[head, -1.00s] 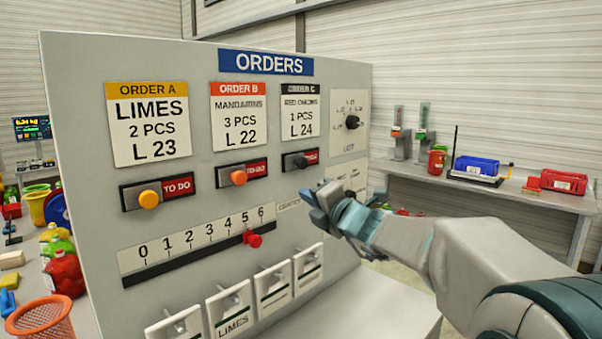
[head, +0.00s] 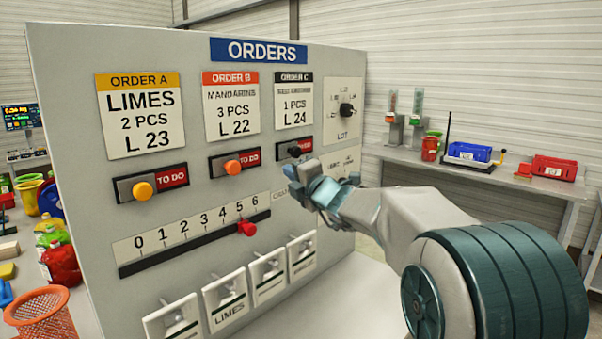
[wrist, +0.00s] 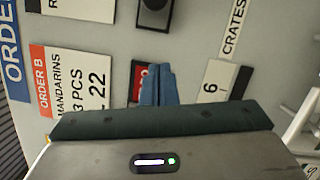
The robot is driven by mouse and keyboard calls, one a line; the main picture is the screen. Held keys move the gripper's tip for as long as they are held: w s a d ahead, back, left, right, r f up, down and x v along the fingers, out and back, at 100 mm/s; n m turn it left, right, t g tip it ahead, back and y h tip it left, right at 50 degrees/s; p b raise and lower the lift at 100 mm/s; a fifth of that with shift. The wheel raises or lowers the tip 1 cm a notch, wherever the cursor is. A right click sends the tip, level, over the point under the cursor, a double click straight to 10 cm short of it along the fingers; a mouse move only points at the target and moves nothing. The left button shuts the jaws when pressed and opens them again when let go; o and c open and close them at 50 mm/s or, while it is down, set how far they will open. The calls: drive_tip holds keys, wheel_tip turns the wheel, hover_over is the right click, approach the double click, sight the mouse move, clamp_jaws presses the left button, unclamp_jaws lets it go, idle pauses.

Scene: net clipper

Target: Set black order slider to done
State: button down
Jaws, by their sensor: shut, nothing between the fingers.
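The order C slider (head: 293,151) is under the ORDER C card on the upright panel. Its small black knob (head: 294,152) sits left of a red label, partly dark and hard to read. A dark round knob (wrist: 154,4), which looks like this one, is cut by the top edge of the wrist view. My gripper (head: 297,181) is just below the order C slider, in front of the panel. Its blue fingers (wrist: 153,84) are together and empty, overlapping a red label in the wrist view. I cannot tell whether they touch the panel.
The order A (head: 143,189) and order B (head: 233,167) sliders, both showing TO DO, are to the left. A numbered scale with a red knob (head: 247,228) is below, then several white switches. A rotary dial (head: 347,110) is at the right.

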sight(283, 154)
drive_tip(key=w+p, duration=0.1)
drive_tip(key=w, duration=0.2)
drive_tip(key=w+r+p, duration=0.1)
drive_tip(key=w+p, duration=0.1)
drive_tip(key=w, duration=0.1)
drive_tip(key=shift+d+r, duration=0.2)
drive_tip(key=shift+w, duration=0.15)
